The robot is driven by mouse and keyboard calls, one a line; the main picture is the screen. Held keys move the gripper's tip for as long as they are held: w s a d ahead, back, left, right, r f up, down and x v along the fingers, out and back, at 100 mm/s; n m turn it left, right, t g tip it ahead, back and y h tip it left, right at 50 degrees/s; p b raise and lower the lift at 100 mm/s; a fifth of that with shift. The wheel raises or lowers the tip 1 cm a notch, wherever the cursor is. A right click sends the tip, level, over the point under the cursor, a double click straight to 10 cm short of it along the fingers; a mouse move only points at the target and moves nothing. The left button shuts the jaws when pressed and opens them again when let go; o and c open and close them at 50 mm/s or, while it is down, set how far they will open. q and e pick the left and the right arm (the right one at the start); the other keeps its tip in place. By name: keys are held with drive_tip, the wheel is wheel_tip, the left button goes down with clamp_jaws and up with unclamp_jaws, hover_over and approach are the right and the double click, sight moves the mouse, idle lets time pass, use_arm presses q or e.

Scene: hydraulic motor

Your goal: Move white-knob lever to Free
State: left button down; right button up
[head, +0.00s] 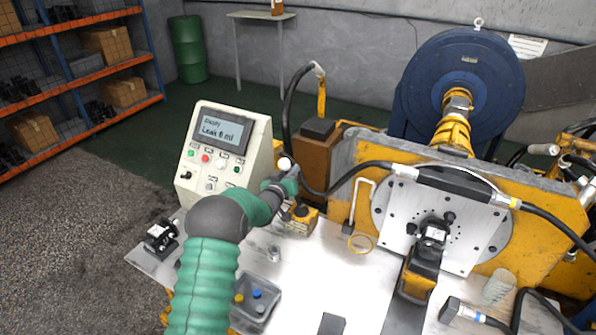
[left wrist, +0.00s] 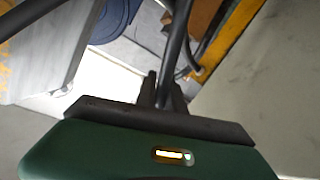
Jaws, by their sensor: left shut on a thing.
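The lever's white knob (head: 285,162) shows in the head view just above my left gripper (head: 288,184), left of the brown block. My left arm comes up from the bottom. In the left wrist view, the fingers of my left gripper (left wrist: 162,92) are closed around a dark rod (left wrist: 177,50), which appears to be the lever's shaft. The lever's base and any position label are hidden. My right gripper is not in view.
A control panel (head: 220,150) stands left of the gripper, its screen reading "Leak 0 ml". A black hose (head: 287,105) arches behind the lever, and another hose (head: 345,180) runs right. A grey tray (head: 256,300) and small parts lie on the white tabletop (head: 330,285).

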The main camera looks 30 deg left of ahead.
use_arm(q)
drive_tip(key=shift+a+f+n, duration=0.15)
drive_tip(key=shift+a+n, duration=0.15)
drive_tip(key=shift+a, duration=0.1)
drive_tip(key=c, duration=1.6)
unclamp_jaws()
drive_tip(key=shift+o, duration=0.8)
drive_tip(key=shift+a+f, duration=0.1)
drive_tip(key=shift+a, duration=0.05)
drive_tip(key=v, duration=1.6)
drive_tip(key=shift+s+p, duration=0.35)
drive_tip(key=shift+s, duration=0.05)
